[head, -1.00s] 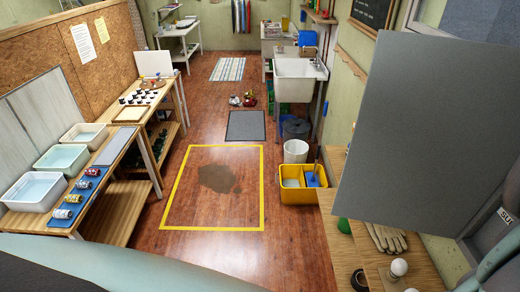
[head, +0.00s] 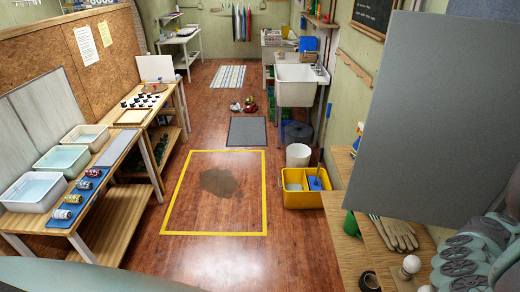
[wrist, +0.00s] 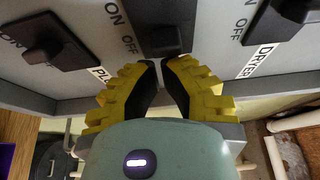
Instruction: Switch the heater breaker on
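In the wrist view a grey breaker panel (wrist: 215,70) carries black switches beside ON and OFF marks. The middle switch (wrist: 165,38) is straight ahead of my gripper (wrist: 160,63). The left switch (wrist: 50,40) and right switch (wrist: 290,14) flank it. In the head view a large grey board (head: 450,120) stands at the right.
A wooden bench (head: 350,215) with gloves (head: 398,235), a light bulb (head: 411,264) and a black tape roll (head: 368,281) lies below the board. A yellow mop bucket (head: 303,197) is nearby. Yellow tape frames a dark stain (head: 220,183) on the floor.

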